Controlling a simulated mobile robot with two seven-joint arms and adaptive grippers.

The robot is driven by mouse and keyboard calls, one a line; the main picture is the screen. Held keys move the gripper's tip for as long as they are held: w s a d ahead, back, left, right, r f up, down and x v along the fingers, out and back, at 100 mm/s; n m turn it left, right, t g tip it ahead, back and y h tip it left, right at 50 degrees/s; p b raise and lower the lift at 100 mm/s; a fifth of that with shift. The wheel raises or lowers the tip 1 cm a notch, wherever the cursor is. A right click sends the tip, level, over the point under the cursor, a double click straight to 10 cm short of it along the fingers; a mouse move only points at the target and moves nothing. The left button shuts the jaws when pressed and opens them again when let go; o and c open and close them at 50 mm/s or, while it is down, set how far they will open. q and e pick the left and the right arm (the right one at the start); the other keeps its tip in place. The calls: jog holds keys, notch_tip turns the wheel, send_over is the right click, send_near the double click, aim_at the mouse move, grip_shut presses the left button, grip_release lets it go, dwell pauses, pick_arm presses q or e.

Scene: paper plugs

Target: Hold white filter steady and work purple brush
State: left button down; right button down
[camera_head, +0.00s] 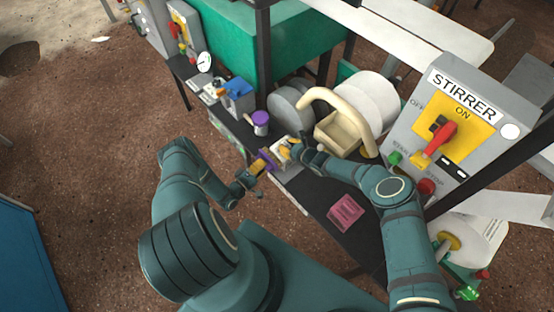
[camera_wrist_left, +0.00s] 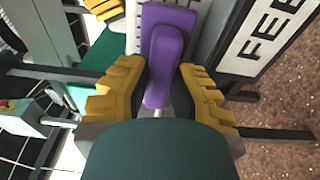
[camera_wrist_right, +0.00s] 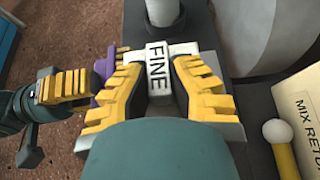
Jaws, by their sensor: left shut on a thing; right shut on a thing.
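My left gripper (camera_head: 260,164) is shut on the purple brush (camera_wrist_left: 166,55), which lies between its yellow fingers (camera_wrist_left: 160,72). My right gripper (camera_head: 286,152) is shut on a white filter block marked FINE (camera_wrist_right: 158,68), held between its fingertips (camera_wrist_right: 158,82). In the right wrist view the left gripper (camera_wrist_right: 66,88) comes from the left, and part of the brush (camera_wrist_right: 106,94) shows close beside the filter, partly behind a right finger. I cannot tell whether brush and filter touch. Both grippers are low over the dark bench, side by side.
A purple-topped cup (camera_head: 260,121) and a blue-topped box (camera_head: 238,92) stand on the bench beyond the grippers. A pink tray (camera_head: 345,213) lies on the near right. A cream bin (camera_head: 340,136) and the stirrer panel (camera_head: 455,125) stand to the right. Bare bench surrounds the pink tray.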

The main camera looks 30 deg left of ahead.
aim_at(268, 171)
pick_arm(q)
jog(key=shift+w+a, duration=0.3)
jog(key=shift+a, duration=0.5)
pick_arm(e)
jog(key=shift+s+f, duration=0.15)
pick_arm(q)
jog(key=shift+s+d, duration=0.25)
jog(key=shift+d, duration=0.35)
jog(key=shift+s+d, duration=0.2)
jog(key=shift+d, duration=0.4)
jog(key=d, duration=0.2)
jog(key=s+d, duration=0.1)
jog(key=d, duration=0.2)
jog(key=shift+s, duration=0.1)
jog(key=shift+a, duration=0.2)
jog(key=shift+w+a, duration=0.15)
jog(key=shift+a, duration=0.45)
jog(key=shift+w+a, duration=0.15)
jog(key=shift+a, duration=0.4)
jog(key=shift+a, duration=0.1)
